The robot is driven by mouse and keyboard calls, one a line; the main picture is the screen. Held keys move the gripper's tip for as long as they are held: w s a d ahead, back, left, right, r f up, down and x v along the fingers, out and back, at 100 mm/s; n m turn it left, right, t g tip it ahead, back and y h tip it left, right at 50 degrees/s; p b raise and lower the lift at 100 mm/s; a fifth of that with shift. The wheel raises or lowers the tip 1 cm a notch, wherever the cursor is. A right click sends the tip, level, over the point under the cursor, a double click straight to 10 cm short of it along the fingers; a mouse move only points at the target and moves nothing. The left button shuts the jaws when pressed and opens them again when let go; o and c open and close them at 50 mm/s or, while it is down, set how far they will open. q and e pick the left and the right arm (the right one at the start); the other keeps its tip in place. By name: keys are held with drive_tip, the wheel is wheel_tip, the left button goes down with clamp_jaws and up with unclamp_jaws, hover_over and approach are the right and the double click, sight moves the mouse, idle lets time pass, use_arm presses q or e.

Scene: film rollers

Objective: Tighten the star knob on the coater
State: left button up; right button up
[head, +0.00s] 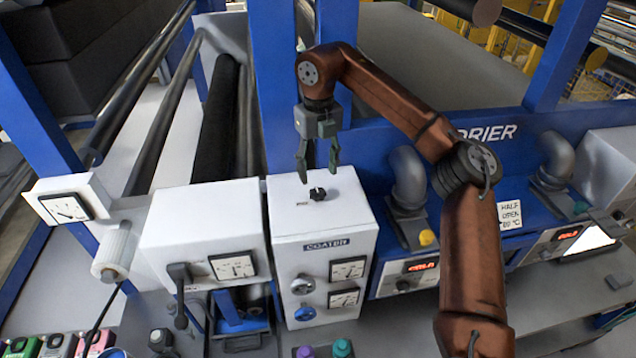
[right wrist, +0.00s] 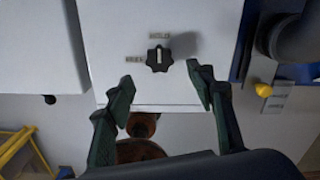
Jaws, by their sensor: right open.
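The black star knob (head: 317,193) sits on the top face of the white coater box (head: 325,270), which carries a COATER label on its front. In the right wrist view the knob (right wrist: 159,59) has a pale line across its middle and two small labels beside it. My right gripper (head: 318,172) hangs from above with its fingers pointing down over the knob. Its fingers are open, and in the right wrist view they stand apart (right wrist: 162,88) with the knob beyond the gap between them, untouched. My left gripper is not in view.
A white box (head: 205,222) with a gauge and a black lever stands left of the coater. The blue dryer frame (head: 470,133) with grey pipes (head: 408,180) stands at the right. Blue posts (head: 272,80) rise behind the coater. The coater's front has two knobs and gauges.

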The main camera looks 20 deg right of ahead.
drive_tip(key=shift+r, duration=2.75)
